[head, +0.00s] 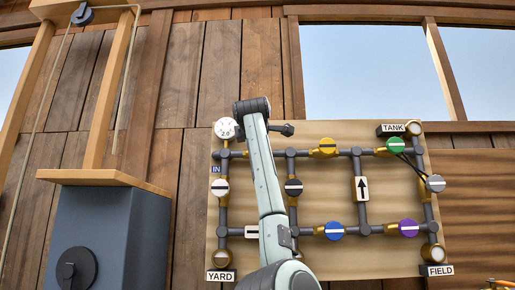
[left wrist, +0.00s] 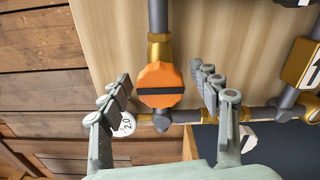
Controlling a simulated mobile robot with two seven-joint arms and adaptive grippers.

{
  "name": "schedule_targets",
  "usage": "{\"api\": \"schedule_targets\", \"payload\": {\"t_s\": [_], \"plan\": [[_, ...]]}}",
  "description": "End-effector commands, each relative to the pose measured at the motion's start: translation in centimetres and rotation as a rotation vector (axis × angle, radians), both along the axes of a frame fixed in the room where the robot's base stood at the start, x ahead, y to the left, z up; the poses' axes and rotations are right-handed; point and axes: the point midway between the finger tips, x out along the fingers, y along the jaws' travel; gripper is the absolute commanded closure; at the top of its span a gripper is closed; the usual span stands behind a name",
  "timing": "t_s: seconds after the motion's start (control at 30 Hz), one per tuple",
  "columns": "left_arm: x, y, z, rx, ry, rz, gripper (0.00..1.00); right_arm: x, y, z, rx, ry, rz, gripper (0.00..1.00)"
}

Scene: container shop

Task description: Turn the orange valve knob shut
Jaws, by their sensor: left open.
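The orange valve knob (left wrist: 160,84) is in the middle of the left wrist view. It is faceted, with a dark bar running across its face, roughly crosswise to the brass and grey pipe (left wrist: 158,18) above it. My left gripper (left wrist: 161,73) is open, one finger on each side of the knob, with gaps between. I see no contact. In the head view my left arm rises in front of the pipe board (head: 375,190) and hides the orange knob; its fingers cannot be made out there. My right gripper is not in view.
Other knobs sit on the board: yellow (head: 327,148), green (head: 396,145), black (head: 293,187), blue (head: 334,231) and purple (head: 408,228). A white gauge (head: 226,128) is at the upper left, also in the wrist view (left wrist: 124,125). A grey-blue cabinet (head: 112,232) stands left.

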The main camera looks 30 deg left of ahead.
Motion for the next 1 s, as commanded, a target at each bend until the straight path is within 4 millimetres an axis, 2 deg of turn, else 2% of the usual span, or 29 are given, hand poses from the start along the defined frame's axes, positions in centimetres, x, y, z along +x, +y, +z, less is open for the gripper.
{"api": "schedule_targets", "payload": {"t_s": [0.17,0.5,0.7,1.0], "plan": [[-1.0,-0.7,0.1,0.001,-0.003,0.000,0.37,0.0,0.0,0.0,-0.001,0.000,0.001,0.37],[-6.9,-4.4,0.1,0.001,-0.004,-0.001,0.37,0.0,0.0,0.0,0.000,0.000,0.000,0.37],[-9.4,-5.8,0.1,0.001,-0.002,-0.001,0.37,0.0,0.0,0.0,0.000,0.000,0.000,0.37],[-10.3,-6.3,0.0,0.001,0.001,0.000,0.37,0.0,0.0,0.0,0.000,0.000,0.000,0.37]]}}
